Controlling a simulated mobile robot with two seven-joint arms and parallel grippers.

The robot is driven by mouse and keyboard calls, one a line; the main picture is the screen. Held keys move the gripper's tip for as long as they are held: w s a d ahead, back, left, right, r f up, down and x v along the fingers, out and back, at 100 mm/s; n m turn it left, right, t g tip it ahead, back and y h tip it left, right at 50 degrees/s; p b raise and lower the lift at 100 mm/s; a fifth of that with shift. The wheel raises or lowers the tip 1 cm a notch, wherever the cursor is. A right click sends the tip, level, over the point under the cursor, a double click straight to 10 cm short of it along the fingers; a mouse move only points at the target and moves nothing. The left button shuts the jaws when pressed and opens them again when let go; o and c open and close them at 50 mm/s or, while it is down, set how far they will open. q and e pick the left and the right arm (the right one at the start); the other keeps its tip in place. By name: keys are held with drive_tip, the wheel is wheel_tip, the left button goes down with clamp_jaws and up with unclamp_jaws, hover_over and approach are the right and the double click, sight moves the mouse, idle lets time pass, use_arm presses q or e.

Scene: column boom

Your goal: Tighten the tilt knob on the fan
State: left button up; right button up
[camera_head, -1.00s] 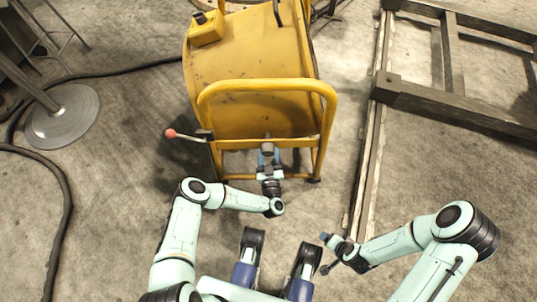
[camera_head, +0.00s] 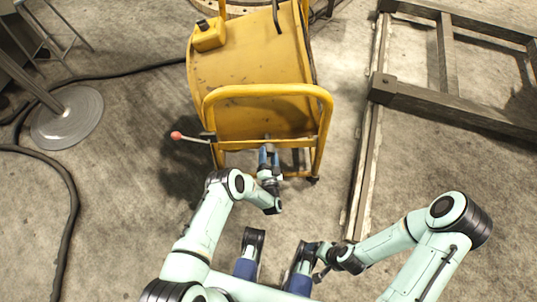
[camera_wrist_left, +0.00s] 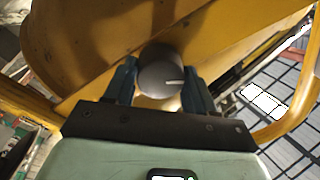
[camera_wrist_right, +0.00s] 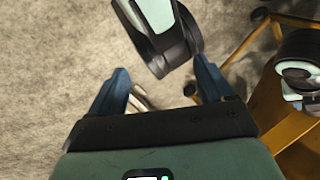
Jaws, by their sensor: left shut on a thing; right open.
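The fan is a yellow drum-shaped unit (camera_head: 250,75) with a tubular yellow frame, standing on the floor ahead. In the left wrist view the tilt knob (camera_wrist_left: 160,72) is a grey round knob with a pale mark line pointing right. My left gripper (camera_head: 267,148) reaches the near side of the fan, below the frame's top bar. Its blue fingers (camera_wrist_left: 160,85) are shut on the knob, one on each side. My right gripper (camera_head: 318,252) is low, near my own body, away from the fan. In the right wrist view its fingers (camera_wrist_right: 165,88) are open with nothing between them.
A lever with a red ball (camera_head: 176,135) sticks out from the fan's left side. A dark metal frame (camera_head: 450,110) lies at the right. A round stand base (camera_head: 68,117) and a black cable (camera_head: 62,190) are on the left floor.

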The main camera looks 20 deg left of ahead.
use_arm(q)
drive_tip(key=m, duration=0.6)
drive_tip(key=shift+a+h, duration=0.1)
drive_tip(key=shift+h, duration=0.2)
drive_tip(key=m+b, duration=0.1)
drive_tip(key=m, duration=0.2)
drive_tip(key=shift+s, duration=0.1)
drive_tip(key=shift+a+m, duration=0.1)
drive_tip(key=shift+m, duration=1.4)
use_arm(e)
drive_tip(key=shift+w+d+f+t, duration=0.2)
drive_tip(key=shift+w+d+f, duration=0.1)
drive_tip(key=shift+w+f, duration=0.2)
drive_tip(key=shift+w+d+f+t, duration=0.25)
drive_tip(key=shift+w+f, duration=0.15)
drive_tip(key=shift+w, duration=0.2)
use_arm(q)
drive_tip(key=shift+b, duration=0.3)
use_arm(e)
drive_tip(key=shift+w, duration=0.1)
use_arm(q)
drive_tip(key=o, duration=1)
